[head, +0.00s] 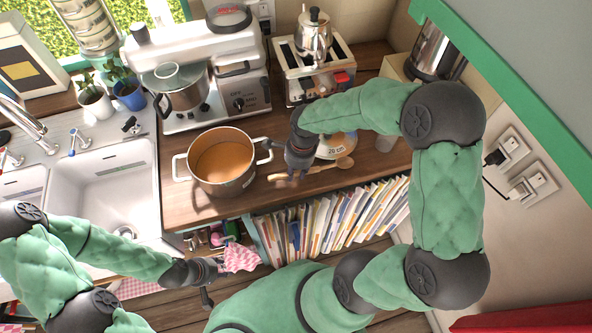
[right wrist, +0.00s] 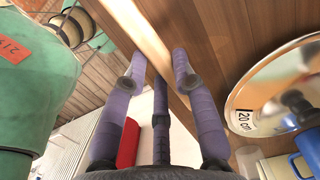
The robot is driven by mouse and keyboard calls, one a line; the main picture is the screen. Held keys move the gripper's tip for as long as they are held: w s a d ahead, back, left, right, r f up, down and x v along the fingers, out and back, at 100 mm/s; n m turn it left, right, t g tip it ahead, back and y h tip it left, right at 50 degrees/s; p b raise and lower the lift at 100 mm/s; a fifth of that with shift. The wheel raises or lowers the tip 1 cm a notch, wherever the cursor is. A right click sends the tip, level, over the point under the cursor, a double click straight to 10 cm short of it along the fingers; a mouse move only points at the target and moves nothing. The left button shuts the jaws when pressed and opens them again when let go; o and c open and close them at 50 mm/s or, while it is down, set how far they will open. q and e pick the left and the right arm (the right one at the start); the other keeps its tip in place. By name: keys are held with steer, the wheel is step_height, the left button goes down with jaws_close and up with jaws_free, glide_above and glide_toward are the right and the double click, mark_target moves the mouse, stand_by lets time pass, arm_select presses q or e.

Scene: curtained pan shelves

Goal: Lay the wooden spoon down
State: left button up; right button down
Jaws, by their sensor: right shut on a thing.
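The wooden spoon (head: 316,169) lies across the worktop's front in the head view, its bowl end to the right and its handle under my right gripper (head: 298,171). In the right wrist view its pale handle (right wrist: 146,36) runs blurred between the fingertips of my right gripper (right wrist: 158,78), which is shut on it. Whether the whole spoon touches the worktop I cannot tell. My left gripper (head: 212,281) is low in front of the shelves, beside a bunched red-checked curtain (head: 240,257). Its fingers are too small to tell whether they grip the cloth.
A large pot (head: 221,160) stands left of the spoon. A lid labelled 20 cm (right wrist: 262,97) lies close behind the spoon. Files (head: 330,222) fill the shelf below the worktop edge.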

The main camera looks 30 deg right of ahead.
steer(key=shift+a+f+h+b, duration=0.2)
steer(key=shift+f+h+b, duration=0.3)
steer(key=shift+f+b, duration=0.3)
steer(key=shift+r, duration=0.15)
steer(key=c, duration=1.3)
jaws_free()
steer(key=o, duration=0.5)
steer(key=shift+o, duration=0.2)
step_height(320, 180, up, 12)
steer(key=shift+d, duration=0.2)
